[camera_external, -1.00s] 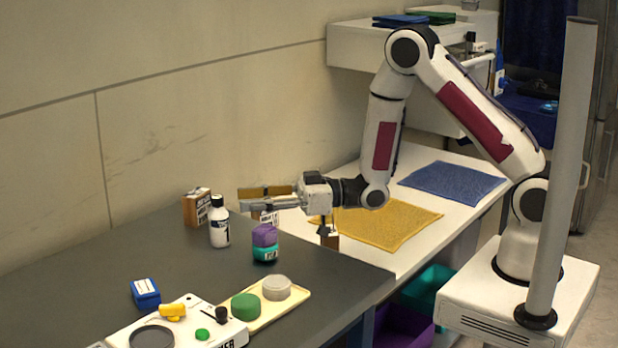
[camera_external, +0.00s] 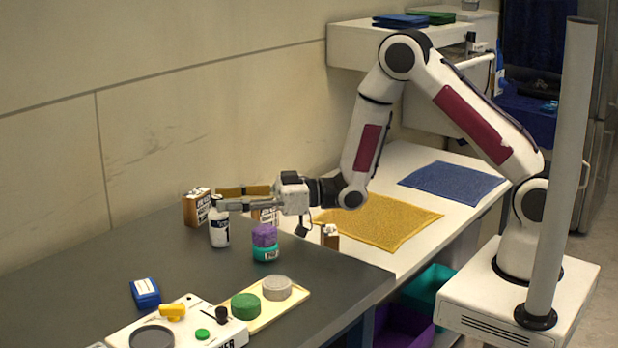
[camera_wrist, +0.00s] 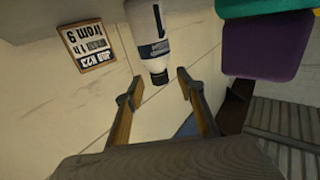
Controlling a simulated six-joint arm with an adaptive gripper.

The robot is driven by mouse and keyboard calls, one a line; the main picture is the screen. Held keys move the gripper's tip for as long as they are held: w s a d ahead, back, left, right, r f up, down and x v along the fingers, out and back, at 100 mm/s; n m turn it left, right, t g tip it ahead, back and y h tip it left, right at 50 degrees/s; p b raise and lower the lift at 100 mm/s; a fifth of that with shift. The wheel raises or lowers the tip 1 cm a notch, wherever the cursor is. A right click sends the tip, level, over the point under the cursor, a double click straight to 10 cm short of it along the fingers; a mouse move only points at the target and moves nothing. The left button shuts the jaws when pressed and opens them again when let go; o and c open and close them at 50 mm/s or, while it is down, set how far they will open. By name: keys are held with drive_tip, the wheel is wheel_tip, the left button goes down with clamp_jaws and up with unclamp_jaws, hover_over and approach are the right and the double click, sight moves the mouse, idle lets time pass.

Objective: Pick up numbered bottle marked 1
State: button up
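The numbered bottle (camera_external: 219,231) is white with a dark label and stands upright on the dark counter. Its mark cannot be read clearly now. In the wrist view the bottle (camera_wrist: 143,22) appears upside down, with its dark cap pointing towards my fingers. My gripper (camera_external: 221,197) is level, with its fingers spread and its tips at the bottle's upper part in the external view. In the wrist view my gripper (camera_wrist: 157,88) is open and empty, and the cap sits just beyond the gap between the tips. The bottle's top is partly hidden by a finger in the external view.
A brown box with a white label (camera_external: 194,211) stands just left of the bottle. Stacked purple and teal containers (camera_external: 265,242) stand to its right. Other labelled boxes (camera_external: 330,237) are nearer my arm. A blue box (camera_external: 146,293) and a cream tray (camera_external: 262,322) lie in front.

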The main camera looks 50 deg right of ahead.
drive_tip(key=shift+w+a, duration=0.4)
clamp_jaws()
